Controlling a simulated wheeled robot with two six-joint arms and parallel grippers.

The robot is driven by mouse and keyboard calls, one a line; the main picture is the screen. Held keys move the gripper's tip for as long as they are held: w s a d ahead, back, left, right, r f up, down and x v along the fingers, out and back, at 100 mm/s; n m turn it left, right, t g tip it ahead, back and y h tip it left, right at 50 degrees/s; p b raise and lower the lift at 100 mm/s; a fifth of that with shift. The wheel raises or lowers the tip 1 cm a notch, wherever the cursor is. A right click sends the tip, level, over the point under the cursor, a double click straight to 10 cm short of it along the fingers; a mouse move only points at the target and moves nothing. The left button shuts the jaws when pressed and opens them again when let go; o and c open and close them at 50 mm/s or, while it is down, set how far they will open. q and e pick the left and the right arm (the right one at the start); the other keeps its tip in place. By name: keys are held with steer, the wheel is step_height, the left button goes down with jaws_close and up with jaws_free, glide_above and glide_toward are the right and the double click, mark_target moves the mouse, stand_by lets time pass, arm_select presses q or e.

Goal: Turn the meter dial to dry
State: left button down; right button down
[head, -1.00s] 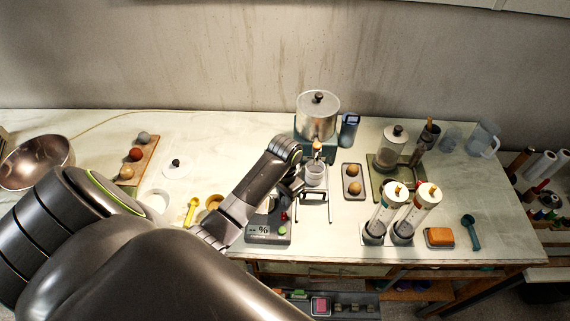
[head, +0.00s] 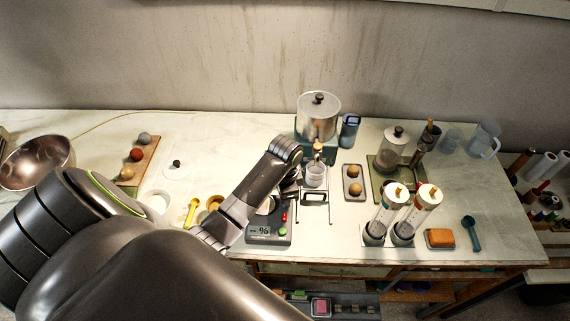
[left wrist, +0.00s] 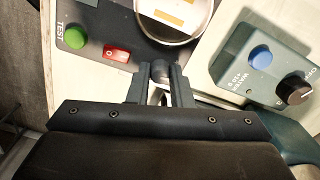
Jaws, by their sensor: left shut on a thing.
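The meter (head: 268,237) is a dark grey box with a small display near the front edge of the table. In the left wrist view its panel (left wrist: 92,22) carries a green TEST button (left wrist: 75,37), a red switch (left wrist: 117,52) and a round cup (left wrist: 175,18). My left gripper (left wrist: 160,82) is shut on a small grey round knob, the dial (left wrist: 160,70), beside the red switch. The dial's pointer and any dry mark are hidden or too small to read. In the head view my left gripper (head: 289,187) is partly hidden by its own arm. My right gripper is not in view.
A teal box (left wrist: 255,70) with a blue button and black knob lies close by. A small stand (head: 316,193) with a clear cup is right of the gripper.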

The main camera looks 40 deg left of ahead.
arm_select(q)
steer(key=m, duration=0.4)
steer(key=shift+m, duration=2.1)
steer(key=c, duration=1.3)
jaws_free()
